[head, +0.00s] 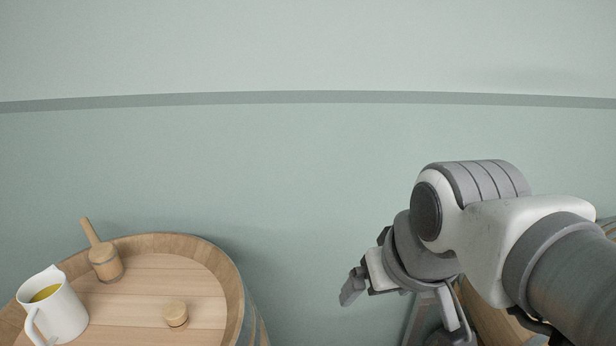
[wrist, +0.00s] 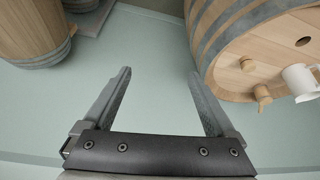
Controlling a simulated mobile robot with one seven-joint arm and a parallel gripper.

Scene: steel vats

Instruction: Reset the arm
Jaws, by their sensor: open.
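My arm reaches in from the right of the head view. My gripper (head: 402,310) hangs in front of the green wall, to the right of the barrel and apart from it. In the wrist view my gripper (wrist: 162,90) has its two fingers spread wide with nothing between them.
A wooden barrel (head: 205,265) stands at the lower left. On its top are a white jug (head: 62,312) with yellow liquid, a wooden mallet (head: 104,260) and a wooden bung (head: 177,314). Another barrel (wrist: 30,30) shows in the wrist view. The space between barrel and gripper is clear.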

